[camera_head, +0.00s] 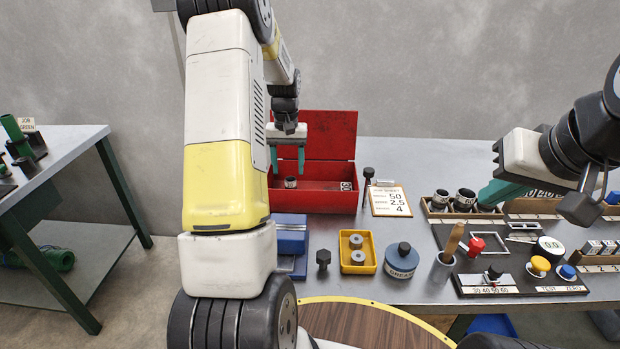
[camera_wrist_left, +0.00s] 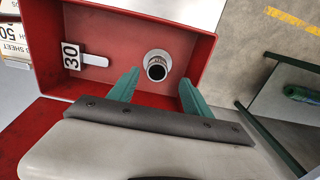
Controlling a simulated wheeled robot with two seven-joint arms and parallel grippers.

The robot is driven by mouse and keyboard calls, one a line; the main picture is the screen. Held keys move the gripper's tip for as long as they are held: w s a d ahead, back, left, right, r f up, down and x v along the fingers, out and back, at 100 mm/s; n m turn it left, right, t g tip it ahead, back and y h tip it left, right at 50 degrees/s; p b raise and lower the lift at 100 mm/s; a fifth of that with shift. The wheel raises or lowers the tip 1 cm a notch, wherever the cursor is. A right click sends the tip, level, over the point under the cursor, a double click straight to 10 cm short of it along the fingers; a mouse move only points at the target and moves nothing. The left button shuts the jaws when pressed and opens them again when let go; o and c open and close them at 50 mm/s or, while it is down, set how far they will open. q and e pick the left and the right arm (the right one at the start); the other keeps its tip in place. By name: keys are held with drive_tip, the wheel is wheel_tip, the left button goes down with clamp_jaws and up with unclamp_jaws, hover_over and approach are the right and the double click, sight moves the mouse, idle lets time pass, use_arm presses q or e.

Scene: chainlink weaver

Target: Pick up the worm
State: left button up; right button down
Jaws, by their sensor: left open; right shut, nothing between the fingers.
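A short metal cylinder with a dark hollow end (camera_head: 290,182), which looks like the worm, stands in the open red box (camera_head: 330,200). In the left wrist view the cylinder (camera_wrist_left: 157,66) shows just beyond the fingertips, between their lines and apart from both. My left gripper (camera_head: 287,171) is open and empty above it, fingers pointing down into the box; its teal fingers also show in the left wrist view (camera_wrist_left: 160,82).
A tag marked 30 (camera_wrist_left: 71,56) sits in the box beside the cylinder. The box's raised lid (camera_head: 330,135) stands behind. A job sheet (camera_head: 390,201), yellow tray (camera_head: 358,268), grease tin (camera_head: 401,262) and blue block (camera_head: 291,235) are on the bench (camera_head: 330,232).

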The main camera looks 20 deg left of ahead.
sight(291, 180)
use_arm(q)
drive_tip(key=f, duration=0.5)
drive_tip(key=shift+w+d+f, duration=0.1)
drive_tip(key=shift+d+f, duration=0.15)
drive_tip(key=shift+f, duration=0.1)
clamp_jaws()
